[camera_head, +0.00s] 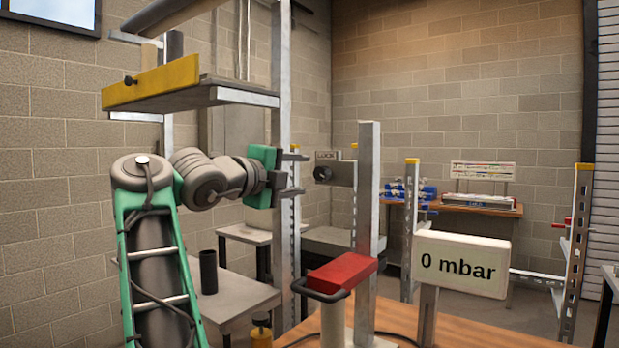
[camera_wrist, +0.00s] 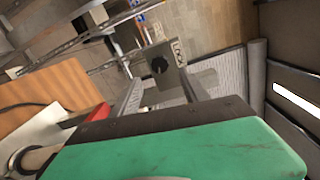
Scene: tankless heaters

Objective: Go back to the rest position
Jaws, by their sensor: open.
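My gripper (camera_head: 300,173) is at the end of my green and grey arm, left of the middle in the head view. It points to the right, with its two dark fingers apart and nothing between them. In the wrist view its green body fills the lower part. A grey box with a black knob and a "LOCK" label (camera_head: 345,173) is to the right of the fingers in the head view. The lock box also shows beyond the fingers in the wrist view (camera_wrist: 177,73). I cannot tell the exact gap between fingers and box.
A metal post (camera_head: 284,110) stands beside my gripper, and a yellow-edged shelf (camera_head: 150,85) hangs above my arm. A red-topped device with a black handle (camera_head: 342,272) and a "0 mbar" sign (camera_head: 462,263) stand at the wooden table (camera_head: 480,334). A dark cylinder (camera_head: 208,272) stands on a grey table.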

